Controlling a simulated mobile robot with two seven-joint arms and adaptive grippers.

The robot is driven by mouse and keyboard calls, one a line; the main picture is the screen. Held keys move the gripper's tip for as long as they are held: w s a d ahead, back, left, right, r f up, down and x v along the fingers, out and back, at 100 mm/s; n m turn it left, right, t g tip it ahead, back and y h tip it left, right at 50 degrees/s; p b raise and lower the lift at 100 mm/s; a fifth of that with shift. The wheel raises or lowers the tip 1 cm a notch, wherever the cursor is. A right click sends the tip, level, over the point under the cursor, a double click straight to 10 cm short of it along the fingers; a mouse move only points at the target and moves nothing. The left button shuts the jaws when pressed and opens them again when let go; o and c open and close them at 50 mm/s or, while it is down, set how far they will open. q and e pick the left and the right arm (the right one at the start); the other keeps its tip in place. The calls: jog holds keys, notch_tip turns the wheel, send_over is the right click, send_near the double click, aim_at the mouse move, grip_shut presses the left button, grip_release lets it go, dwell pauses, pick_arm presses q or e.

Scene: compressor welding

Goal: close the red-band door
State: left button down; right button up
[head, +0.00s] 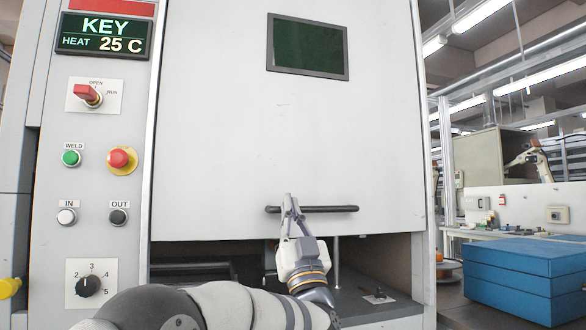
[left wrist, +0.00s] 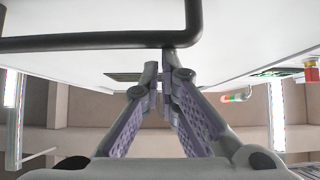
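The door (head: 290,140) is a large pale grey panel with a dark window (head: 308,47) and a black bar handle (head: 330,209) along its lower part. It hangs partly down, with a dark gap below its lower edge. A red band (head: 110,6) tops the control panel to its left. My left gripper (head: 290,203) is at the handle's left half, its fingertips overlapping the bar. In the left wrist view, the fingers (left wrist: 163,80) come together just below the handle bar (left wrist: 90,41); the bar does not show between them. Contact is unclear. My right gripper is out of view.
Left of the door, the control panel carries a KEY HEAT 25 C display (head: 104,36), a red switch (head: 88,94), a red emergency button (head: 121,159) and a black dial (head: 88,285). The opening (head: 370,270) below the door has a dark floor. Blue boxes (head: 525,275) stand at right.

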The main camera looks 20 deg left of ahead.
pick_arm(q)
notch_tip(320, 180, down, 19)
jog(key=b, duration=0.5)
jog(key=shift+w+a, duration=0.2)
jog(key=shift+w, duration=0.15)
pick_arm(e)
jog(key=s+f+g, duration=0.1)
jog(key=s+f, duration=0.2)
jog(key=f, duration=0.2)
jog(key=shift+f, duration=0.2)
